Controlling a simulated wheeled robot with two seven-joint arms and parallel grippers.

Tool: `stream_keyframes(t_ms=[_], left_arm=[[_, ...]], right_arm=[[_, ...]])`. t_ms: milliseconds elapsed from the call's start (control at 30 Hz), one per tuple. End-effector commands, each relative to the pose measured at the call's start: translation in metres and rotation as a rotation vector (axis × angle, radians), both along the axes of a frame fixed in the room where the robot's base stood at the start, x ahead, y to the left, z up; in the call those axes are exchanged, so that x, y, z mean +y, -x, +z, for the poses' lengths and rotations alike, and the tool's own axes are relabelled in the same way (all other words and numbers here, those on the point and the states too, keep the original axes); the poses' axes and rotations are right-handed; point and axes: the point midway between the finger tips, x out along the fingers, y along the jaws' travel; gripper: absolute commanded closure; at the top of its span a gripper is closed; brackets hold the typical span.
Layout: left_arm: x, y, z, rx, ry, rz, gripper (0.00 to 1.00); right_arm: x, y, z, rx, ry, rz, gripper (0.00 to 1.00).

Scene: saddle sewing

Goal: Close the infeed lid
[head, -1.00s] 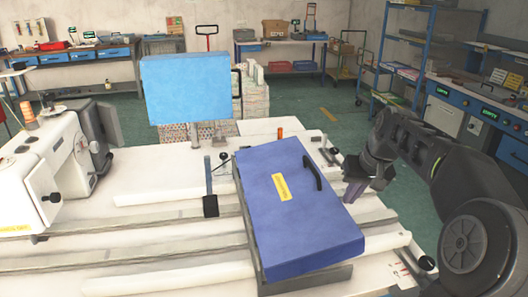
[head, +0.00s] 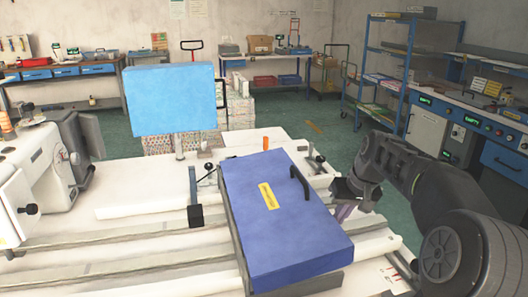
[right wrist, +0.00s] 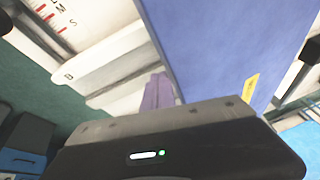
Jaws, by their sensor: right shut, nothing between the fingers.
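A dark blue lid (head: 285,225) with a black handle (head: 299,185) and a yellow label (head: 268,196) lies low over a grey base on the white table. Whether it rests fully on the base cannot be told. A light blue panel (head: 170,98) stands upright behind it; the label is too small to read, so I cannot tell which is the infeed lid. My right gripper (head: 345,211) is shut and empty beside the dark lid's right edge. Its purple fingers (right wrist: 158,92) show by the dark blue surface (right wrist: 205,50) in the right wrist view; contact is unclear. My left gripper is out of view.
A white sewing machine (head: 45,170) stands at the left. Long rails (head: 130,262) and a white roller (head: 140,206) cross the table. A small black clamp lever (head: 196,215) stands left of the dark lid. Shelves (head: 400,70) and benches line the walls.

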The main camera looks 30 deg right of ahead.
Motion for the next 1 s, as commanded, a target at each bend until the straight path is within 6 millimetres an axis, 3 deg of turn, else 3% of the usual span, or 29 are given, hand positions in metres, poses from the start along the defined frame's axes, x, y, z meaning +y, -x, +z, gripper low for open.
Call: stream_keyframes(t_ms=[167,367,433,700,1000], left_arm=[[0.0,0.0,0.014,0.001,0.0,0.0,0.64],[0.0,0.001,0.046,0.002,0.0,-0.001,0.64],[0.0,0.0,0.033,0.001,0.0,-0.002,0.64],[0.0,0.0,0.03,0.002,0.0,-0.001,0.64],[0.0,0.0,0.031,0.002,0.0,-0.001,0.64]], right_arm=[[0.002,-0.003,0.016,0.0,0.0,0.001,1.0],[0.006,-0.012,0.05,-0.001,0.001,0.004,1.0],[-0.005,-0.001,0.051,-0.003,0.002,-0.003,1.0],[-0.033,0.031,0.091,-0.002,0.001,0.0,1.0],[-0.044,0.043,0.106,0.001,0.0,0.004,1.0]])
